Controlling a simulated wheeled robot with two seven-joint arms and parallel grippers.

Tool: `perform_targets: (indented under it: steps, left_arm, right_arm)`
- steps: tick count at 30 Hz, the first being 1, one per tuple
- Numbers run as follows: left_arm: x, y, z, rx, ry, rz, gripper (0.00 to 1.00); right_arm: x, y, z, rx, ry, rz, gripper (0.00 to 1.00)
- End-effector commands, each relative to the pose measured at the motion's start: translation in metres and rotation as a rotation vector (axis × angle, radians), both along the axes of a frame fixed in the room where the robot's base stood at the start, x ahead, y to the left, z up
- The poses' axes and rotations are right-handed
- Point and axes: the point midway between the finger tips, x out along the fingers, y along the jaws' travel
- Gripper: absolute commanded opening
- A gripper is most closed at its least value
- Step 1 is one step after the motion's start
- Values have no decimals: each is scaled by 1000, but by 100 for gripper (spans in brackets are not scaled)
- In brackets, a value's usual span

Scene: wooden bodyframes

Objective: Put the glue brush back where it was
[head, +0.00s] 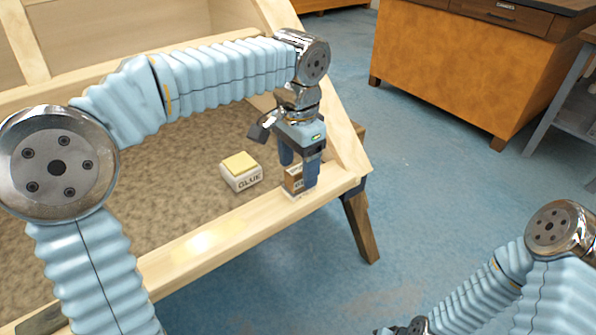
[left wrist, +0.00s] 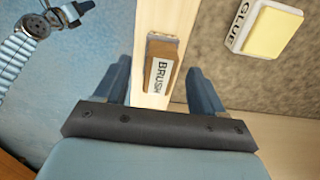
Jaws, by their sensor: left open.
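The glue brush (head: 293,178) is a small brown block with a white label, lying on the pale wooden front rail of the frame. It also shows in the left wrist view (left wrist: 161,68), labelled BRUSH. My left gripper (head: 299,172) is open above the rail, its blue fingers on either side of the brush and apart from it in the left wrist view. The white GLUE box (head: 241,172) with a yellow top sits on the brown panel behind the rail. My right gripper (left wrist: 72,14) shows small at the top left of the left wrist view; its jaws are unclear.
The wooden rail (head: 215,238) runs along the front of the panel (head: 190,165), and a slanted post (head: 335,130) rises at its right end. A wooden cabinet (head: 450,75) stands behind.

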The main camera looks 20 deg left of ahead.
Motion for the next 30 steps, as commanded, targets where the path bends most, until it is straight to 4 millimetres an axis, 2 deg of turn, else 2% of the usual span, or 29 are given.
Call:
perform_targets:
  steps: [1,6,12,17,30]
  left_arm:
    - [1,-1,15,-2,-5,-1,69]
    - [0,-1,55,-2,-4,0,69]
    - [0,-1,86,-1,-2,0,69]
    - [-1,-1,93,-1,-1,0,69]
    - [-1,-1,93,-1,-1,0,69]
  right_arm:
    - [0,0,4,0,0,0,43]
    - [0,0,12,1,0,1,43]
    - [0,1,17,2,0,4,43]
    - [0,1,18,2,0,4,43]
    - [0,1,18,2,0,4,43]
